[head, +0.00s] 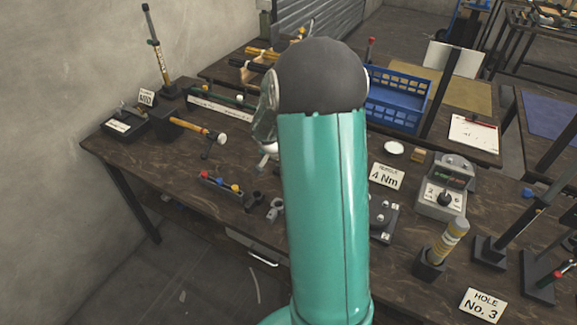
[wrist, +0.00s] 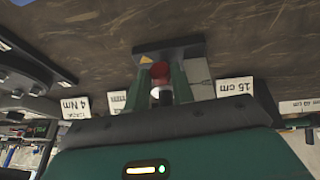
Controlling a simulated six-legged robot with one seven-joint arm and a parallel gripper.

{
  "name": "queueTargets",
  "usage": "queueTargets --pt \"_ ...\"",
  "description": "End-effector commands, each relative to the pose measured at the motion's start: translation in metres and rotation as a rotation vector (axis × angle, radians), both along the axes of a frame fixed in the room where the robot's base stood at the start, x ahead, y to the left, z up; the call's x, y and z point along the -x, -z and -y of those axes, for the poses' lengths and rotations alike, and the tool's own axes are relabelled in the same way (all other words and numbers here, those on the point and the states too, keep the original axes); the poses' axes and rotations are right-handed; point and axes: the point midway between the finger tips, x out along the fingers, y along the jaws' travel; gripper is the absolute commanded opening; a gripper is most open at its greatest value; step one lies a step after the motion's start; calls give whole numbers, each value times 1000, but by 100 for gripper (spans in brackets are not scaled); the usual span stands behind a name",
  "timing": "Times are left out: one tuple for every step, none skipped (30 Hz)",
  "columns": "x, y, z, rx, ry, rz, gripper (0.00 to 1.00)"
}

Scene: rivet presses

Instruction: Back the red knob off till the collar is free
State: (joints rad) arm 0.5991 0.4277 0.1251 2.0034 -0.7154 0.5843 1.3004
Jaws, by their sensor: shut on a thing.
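In the wrist view the red knob (wrist: 160,71) sits between the two green fingers of my gripper (wrist: 160,77), which are shut on it. A white band and a dark part (wrist: 162,95) show just below the red in the picture. Beyond the fingertips is a dark block (wrist: 185,47) with a yellow warning triangle. I cannot make out the collar clearly. In the head view my teal arm hides the gripper and the gripped knob.
The wooden bench holds a small tray of coloured knobs (head: 220,184), a 4 Nm sign (head: 387,176), a grey dial box (head: 441,198) and a hammer (head: 200,130). A blue rack (head: 398,97) stands behind. The wrist view also shows a 15 cm sign (wrist: 234,88).

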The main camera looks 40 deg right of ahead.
Motion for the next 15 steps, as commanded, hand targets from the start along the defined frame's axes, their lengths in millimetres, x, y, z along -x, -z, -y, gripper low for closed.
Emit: queueTargets --pt "-2 1 -2 7 -3 -21 1" --pt "-2 1 -1 12 -2 -33 1" --pt "-2 1 -1 17 -2 -48 1" --pt "-2 1 -2 21 -1 -59 1" --pt "-2 1 -1 24 -1 -68 1" --pt "-2 1 -1 28 0 -79 1" --pt "-3 1 -1 31 -1 -86 1" --pt "-3 1 -1 33 -1 -92 1" --pt "-3 1 -1 35 0 -98 1" --pt "-3 1 -1 37 0 -103 1" --pt "-3 1 -1 38 0 -107 1" --pt "-3 1 -1 40 0 -111 1" --pt "-3 1 -1 39 0 -114 1" --pt "-3 1 -1 40 1 -115 1" --pt "-3 1 -1 41 0 -116 1"
